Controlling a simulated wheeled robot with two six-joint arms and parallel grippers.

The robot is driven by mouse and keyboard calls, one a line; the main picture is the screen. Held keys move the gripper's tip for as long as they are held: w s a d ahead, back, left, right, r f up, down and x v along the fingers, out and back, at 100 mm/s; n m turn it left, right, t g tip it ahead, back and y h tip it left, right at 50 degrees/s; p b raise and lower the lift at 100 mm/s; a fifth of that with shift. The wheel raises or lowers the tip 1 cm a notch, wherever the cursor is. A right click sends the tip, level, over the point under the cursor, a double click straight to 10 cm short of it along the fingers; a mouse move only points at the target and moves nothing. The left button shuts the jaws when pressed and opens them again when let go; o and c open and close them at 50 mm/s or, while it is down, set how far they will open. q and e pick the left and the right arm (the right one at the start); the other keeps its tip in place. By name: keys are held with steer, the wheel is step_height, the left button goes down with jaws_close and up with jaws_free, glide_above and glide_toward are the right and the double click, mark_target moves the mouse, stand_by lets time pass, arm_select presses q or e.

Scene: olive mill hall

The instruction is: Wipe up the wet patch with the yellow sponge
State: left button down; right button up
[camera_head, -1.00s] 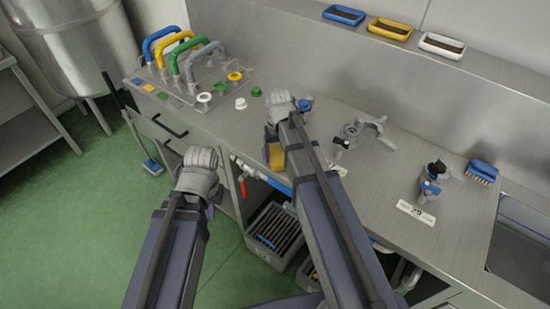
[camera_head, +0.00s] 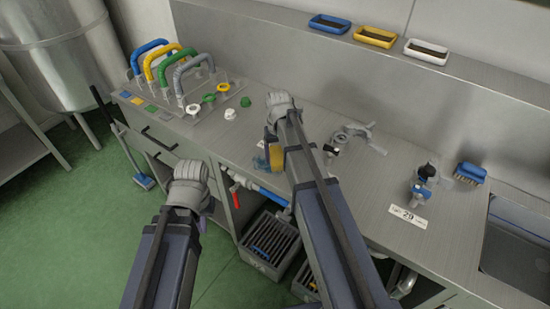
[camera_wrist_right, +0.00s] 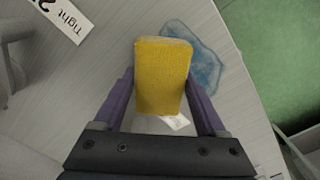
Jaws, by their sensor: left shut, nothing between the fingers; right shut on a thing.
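The yellow sponge (camera_wrist_right: 160,78) is held between the purple fingers of my right gripper (camera_wrist_right: 161,102). In the head view the sponge (camera_head: 276,156) shows beside my right arm, near the counter's front edge. The wet patch (camera_wrist_right: 207,58) is a bluish, clear, irregular puddle on the counter. In the right wrist view the sponge covers part of its left side; I cannot tell whether they touch. A bit of the patch (camera_head: 260,163) shows left of the sponge in the head view. My left gripper (camera_head: 203,223) is shut and empty in front of the counter, its fingers mostly hidden.
A rack with coloured handles (camera_head: 178,72) and several small caps stand at the counter's left. Metal fittings (camera_head: 350,137), a blue brush (camera_head: 470,173) and a label (camera_head: 407,216) lie to the right. A grey crate (camera_head: 270,245) sits below. Shallow trays (camera_head: 375,37) line the back ledge.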

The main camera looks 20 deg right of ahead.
mark_target(256, 171)
steer(key=shift+w, duration=0.15)
steer(key=shift+w+a, duration=0.55)
steer(key=shift+w, duration=0.15)
steer(key=shift+s, duration=0.15)
steer(key=shift+s+a+f, duration=0.1)
steer(key=shift+s+a, duration=1.1)
steer(key=shift+a, duration=0.3)
steer(key=shift+a, duration=0.1)
steer(key=shift+s+a, duration=1.1)
steer(key=shift+a, duration=0.25)
steer(key=shift+w+a, duration=0.6)
steer(key=shift+w, duration=0.15)
